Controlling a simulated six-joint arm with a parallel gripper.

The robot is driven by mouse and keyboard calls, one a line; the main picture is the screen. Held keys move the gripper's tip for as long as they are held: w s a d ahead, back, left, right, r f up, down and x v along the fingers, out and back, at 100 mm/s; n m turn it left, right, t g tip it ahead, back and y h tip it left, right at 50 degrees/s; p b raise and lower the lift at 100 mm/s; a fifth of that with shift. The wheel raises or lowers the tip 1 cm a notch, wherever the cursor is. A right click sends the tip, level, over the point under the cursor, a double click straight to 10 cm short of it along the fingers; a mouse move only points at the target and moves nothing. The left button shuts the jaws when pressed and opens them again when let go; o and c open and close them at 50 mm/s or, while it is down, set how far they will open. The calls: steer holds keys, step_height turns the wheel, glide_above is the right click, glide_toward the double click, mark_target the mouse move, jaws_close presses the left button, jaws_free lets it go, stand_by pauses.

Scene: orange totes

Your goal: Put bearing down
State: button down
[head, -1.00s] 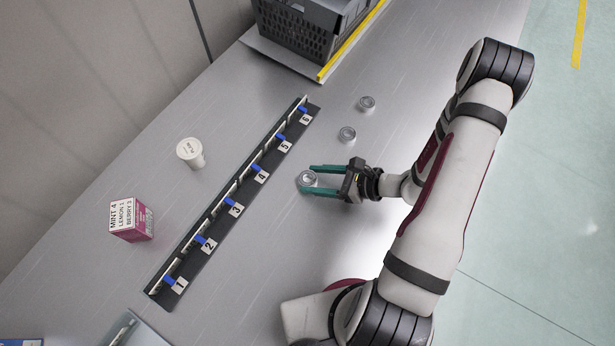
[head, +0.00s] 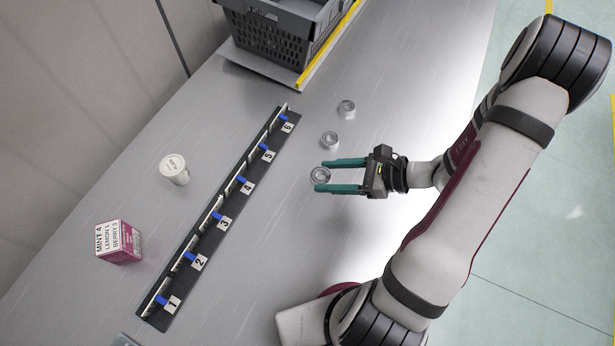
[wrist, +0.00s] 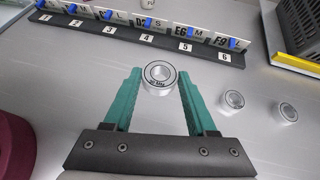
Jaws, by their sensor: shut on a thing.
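A silver ring-shaped bearing (head: 320,175) is between the green fingertips of my gripper (head: 322,176), which is shut on it. In the wrist view, the bearing (wrist: 160,77) sits between the two fingertips with its ring face and side print visible. I cannot tell how far it is above the table. Two more bearings, a nearer one (head: 330,141) and a farther one (head: 347,109), stand apart on the grey table, beyond my gripper in the head view. They are to the right of my gripper in the wrist view.
A black strip (head: 187,290) with slots numbered 1 to 6 and blue tabs lies left of my gripper. A grey crate (head: 272,38) stands at the back. Table between strip and gripper is clear.

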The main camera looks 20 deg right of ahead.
steer(key=w+d+v, duration=0.1)
steer(key=v, duration=0.5)
steer(key=w+d+m+t+h, duration=0.5)
steer(key=w+d+m+h, duration=0.75)
steer(key=w+d, duration=1)
glide_above(365, 88)
steer(key=shift+m, duration=0.25)
steer(key=f, duration=0.6)
steer(key=shift+s+d, duration=0.25)
steer(key=shift+s, duration=0.05)
steer(key=f, duration=0.4)
steer(key=shift+w+a, duration=0.2)
steer(key=shift+w, duration=0.15)
steer(key=shift+f, duration=0.2)
steer(key=shift+c, duration=1)
jaws_free()
steer(key=shift+f, duration=0.15)
